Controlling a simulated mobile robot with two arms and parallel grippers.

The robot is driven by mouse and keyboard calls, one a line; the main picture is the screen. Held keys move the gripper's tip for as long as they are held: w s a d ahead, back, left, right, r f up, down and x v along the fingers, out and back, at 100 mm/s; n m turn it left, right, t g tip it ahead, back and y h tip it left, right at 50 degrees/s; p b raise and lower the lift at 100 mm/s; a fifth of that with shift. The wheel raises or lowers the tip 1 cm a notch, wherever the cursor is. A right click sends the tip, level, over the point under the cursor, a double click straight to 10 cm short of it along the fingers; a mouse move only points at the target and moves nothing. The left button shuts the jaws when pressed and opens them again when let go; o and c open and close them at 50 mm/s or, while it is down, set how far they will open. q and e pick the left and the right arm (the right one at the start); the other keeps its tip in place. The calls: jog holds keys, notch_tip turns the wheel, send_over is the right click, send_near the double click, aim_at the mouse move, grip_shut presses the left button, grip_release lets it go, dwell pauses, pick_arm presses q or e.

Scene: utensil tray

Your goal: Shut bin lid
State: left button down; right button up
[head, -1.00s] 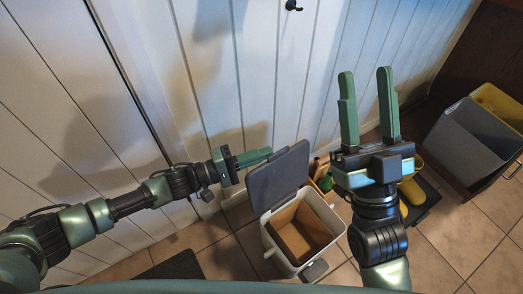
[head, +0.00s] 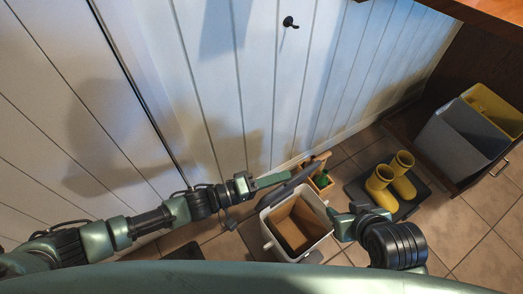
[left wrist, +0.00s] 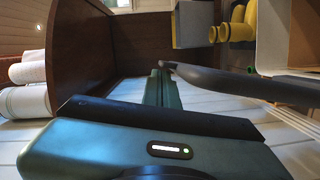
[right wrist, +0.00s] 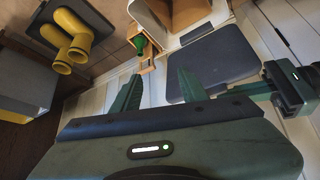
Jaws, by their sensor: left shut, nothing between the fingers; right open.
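The white bin (head: 323,243) stands on the tiled floor with its mouth uncovered and a brown inside. Its dark grey lid (head: 288,190) stands raised along the wall side of the bin, nearly edge-on in the head view. The lid shows as a broad panel in the right wrist view (right wrist: 215,62) and as a thin edge in the left wrist view (left wrist: 240,84). My left gripper (head: 284,177) is shut and empty, close behind the lid on the wall side; I cannot tell whether it touches. My right gripper (right wrist: 157,90) is open and empty, near the bin's right side.
A wooden caddy with a green bottle (head: 321,180) stands just behind the bin. Yellow boots (head: 390,183) stand on a dark mat to the right. Grey and yellow bins (head: 460,140) are further right. The panelled wall is close behind the left gripper.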

pick_arm(q)
jog(key=shift+s+d+m+p, duration=0.4)
jog(key=shift+s+d+p, duration=0.15)
jog(key=shift+s, duration=0.25)
pick_arm(e)
jog(key=s+d+f+g, duration=0.2)
jog(key=s+g, duration=0.1)
jog(key=s, duration=0.3)
jog(key=w+a+r+t+b, duration=0.35)
jog(key=w+t, duration=0.25)
jog(key=w, duration=0.5)
pick_arm(q)
jog(key=s+d+f+m+y+b, duration=0.1)
jog(key=s+d+f+m, duration=0.4)
jog(key=f, duration=0.3)
jog(key=s+d+f+m+t+y+b, duration=0.1)
jog(key=s+d+f+m, duration=0.3)
jog(key=s+f, duration=0.4)
jog(key=shift+s+d+f+m+y, duration=0.35)
jog(key=shift+d+y, duration=0.25)
jog(key=shift+d, duration=0.2)
pick_arm(e)
jog(key=w+a+r+t+y, duration=0.2)
jog(key=w+r+t, duration=0.4)
jog(key=r, duration=0.6)
jog(key=shift+w+a+t+y, duration=0.15)
jog(key=shift+a+t+y, duration=0.3)
jog(key=shift+a, duration=0.25)
jog(key=shift+d, duration=0.2)
